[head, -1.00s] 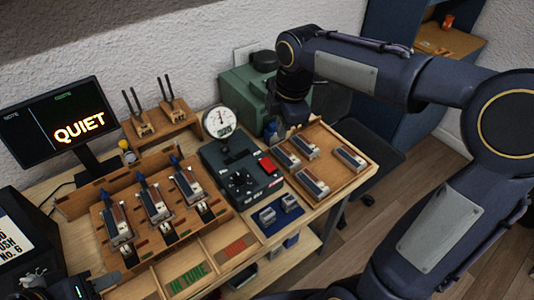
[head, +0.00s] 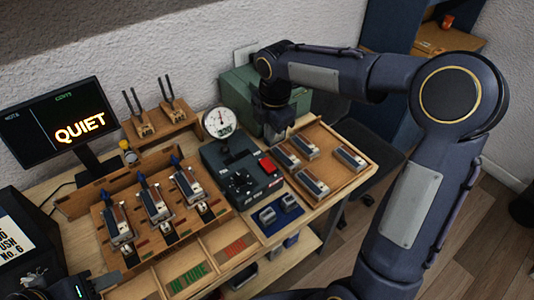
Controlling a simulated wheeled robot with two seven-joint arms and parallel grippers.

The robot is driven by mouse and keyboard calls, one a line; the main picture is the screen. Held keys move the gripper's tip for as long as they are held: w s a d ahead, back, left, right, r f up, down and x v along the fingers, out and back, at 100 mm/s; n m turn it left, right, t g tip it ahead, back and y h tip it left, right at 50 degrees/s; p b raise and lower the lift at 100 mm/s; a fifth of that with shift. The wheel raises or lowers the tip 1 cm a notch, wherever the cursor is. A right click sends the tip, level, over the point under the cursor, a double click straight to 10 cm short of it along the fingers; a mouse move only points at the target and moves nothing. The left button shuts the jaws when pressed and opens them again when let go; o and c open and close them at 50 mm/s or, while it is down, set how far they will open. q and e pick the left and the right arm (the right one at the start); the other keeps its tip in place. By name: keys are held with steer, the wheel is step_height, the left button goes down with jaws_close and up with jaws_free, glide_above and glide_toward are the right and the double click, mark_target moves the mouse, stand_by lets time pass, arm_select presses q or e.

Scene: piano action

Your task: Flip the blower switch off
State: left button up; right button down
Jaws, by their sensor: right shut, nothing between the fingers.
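A green box-shaped unit (head: 237,88), which looks like the blower, stands at the back of the bench by the wall. A dark control box (head: 240,178) with black knobs and a red rocker or button (head: 267,165) sits in front.
A round gauge (head: 219,123) stands behind the control box. A wooden tray (head: 341,182) with several metal blocks lies to the right. A screen (head: 55,125) reading "QUIET" stands left. Reed blocks on a wooden rack (head: 151,211) fill the left bench.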

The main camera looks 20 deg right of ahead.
mark_target(267, 161)
steer(key=f, duration=0.6)
steer(key=w+f+p, duration=0.1)
steer(key=f, duration=0.3)
steer(key=shift+w+a+f, duration=0.1)
steer(key=shift+a, duration=0.05)
steer(key=shift+w+f, duration=0.1)
steer(key=shift+f, duration=0.3)
steer(key=shift+r, duration=0.15)
